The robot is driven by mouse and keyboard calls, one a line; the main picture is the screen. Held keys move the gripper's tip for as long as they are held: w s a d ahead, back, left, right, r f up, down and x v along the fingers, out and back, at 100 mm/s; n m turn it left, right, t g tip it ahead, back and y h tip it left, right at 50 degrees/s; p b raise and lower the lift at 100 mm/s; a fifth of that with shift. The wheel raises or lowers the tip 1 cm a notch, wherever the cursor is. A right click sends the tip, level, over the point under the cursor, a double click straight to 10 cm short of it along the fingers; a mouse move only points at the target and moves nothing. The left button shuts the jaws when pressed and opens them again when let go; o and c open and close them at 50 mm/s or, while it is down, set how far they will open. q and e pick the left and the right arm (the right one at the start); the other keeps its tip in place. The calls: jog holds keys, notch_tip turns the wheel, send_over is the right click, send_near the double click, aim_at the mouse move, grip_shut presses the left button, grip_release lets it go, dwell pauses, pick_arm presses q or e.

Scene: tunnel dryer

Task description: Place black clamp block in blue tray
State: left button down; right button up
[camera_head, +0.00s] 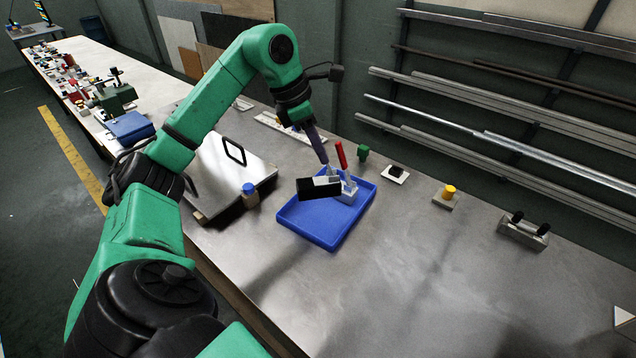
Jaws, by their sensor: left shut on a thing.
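The black clamp block (319,188) is over the left back part of the blue tray (328,228). My left gripper (338,178) comes down from above and is shut on the block, with pale grey parts showing at the block's right end. I cannot tell whether the block touches the tray floor or hangs just above it. The block looks roughly level and covers part of the tray's left edge. The front of the tray floor is bare. My right gripper is not in view.
A red upright piece (341,154) and a green block (363,152) stand behind the tray. A blue-capped bottle (250,195) stands to its left, by a metal panel with a black handle (235,152). A yellow-topped fixture (447,194) is right. The front right tabletop is clear.

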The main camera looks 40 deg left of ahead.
aim_at(320, 181)
pick_arm(q)
notch_tip(320, 181, down, 8)
jog(key=shift+f+b, duration=0.25)
jog(key=shift+b, duration=0.1)
jog(key=shift+f, duration=0.2)
jog(key=c, duration=0.8)
grip_release()
jog(key=shift+o, duration=0.2)
jog(key=shift+r, duration=0.15)
jog(key=v, duration=1.2)
jog(key=shift+d, duration=0.1)
